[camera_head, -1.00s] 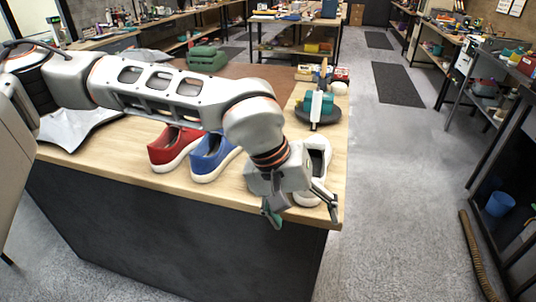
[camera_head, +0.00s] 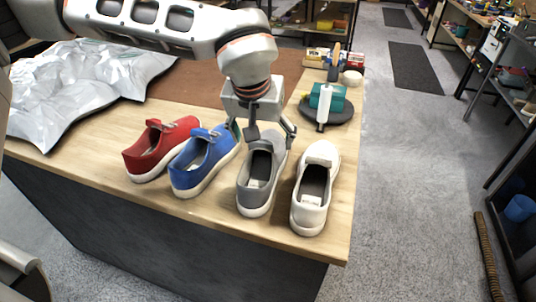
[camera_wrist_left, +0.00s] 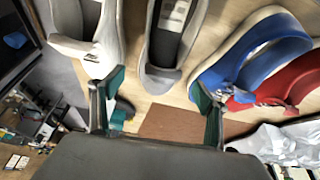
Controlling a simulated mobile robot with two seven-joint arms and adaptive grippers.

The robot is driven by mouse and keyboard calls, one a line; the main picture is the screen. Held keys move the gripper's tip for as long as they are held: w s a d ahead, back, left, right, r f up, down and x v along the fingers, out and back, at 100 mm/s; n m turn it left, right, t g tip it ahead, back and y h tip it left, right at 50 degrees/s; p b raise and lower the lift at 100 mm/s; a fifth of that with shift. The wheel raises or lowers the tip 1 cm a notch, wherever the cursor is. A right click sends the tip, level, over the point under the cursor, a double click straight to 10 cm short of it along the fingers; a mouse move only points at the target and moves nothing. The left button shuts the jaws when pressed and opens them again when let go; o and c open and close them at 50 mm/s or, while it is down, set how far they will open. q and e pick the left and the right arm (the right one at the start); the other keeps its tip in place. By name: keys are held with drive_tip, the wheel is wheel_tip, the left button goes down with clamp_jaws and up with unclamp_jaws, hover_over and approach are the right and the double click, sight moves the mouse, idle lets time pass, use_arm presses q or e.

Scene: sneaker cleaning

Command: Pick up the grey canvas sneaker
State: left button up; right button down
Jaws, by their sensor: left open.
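The grey canvas sneaker (camera_head: 252,190) stands on the wooden table between the blue and the white shoes, its heel toward the front edge. My left gripper (camera_head: 263,133) is open and points down over the sneaker's toe end, one finger to each side. In the left wrist view, the grey sneaker (camera_wrist_left: 160,78) lies between and beyond the open fingers of the left gripper (camera_wrist_left: 160,98). I cannot tell whether the fingers touch it. My right gripper is not in view.
A blue sneaker (camera_head: 205,165) and a red sneaker (camera_head: 158,150) stand to the left, a white shoe (camera_head: 313,205) close on the right. Behind are a dark round stand (camera_head: 340,112) with a teal-and-white tool (camera_head: 325,98) and a brown mat (camera_head: 200,82). Crumpled silvery sheeting (camera_head: 75,85) lies at left.

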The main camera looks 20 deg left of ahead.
sight(263, 157)
use_arm(q)
drive_tip(key=shift+f, duration=1.05)
drive_tip(key=shift+w+f, duration=0.2)
drive_tip(key=shift+f, duration=0.1)
drive_tip(key=x, duration=0.3)
drive_tip(key=shift+w+a+f, duration=0.1)
drive_tip(key=shift+a+f, duration=0.05)
drive_tip(key=shift+f, duration=0.05)
drive_tip(key=shift+w+f, duration=0.3)
drive_tip(key=shift+f, duration=0.15)
drive_tip(key=shift+r, duration=0.1)
drive_tip(key=shift+c, duration=0.7)
drive_tip(key=c, duration=1.3)
drive_tip(key=shift+c, duration=0.3)
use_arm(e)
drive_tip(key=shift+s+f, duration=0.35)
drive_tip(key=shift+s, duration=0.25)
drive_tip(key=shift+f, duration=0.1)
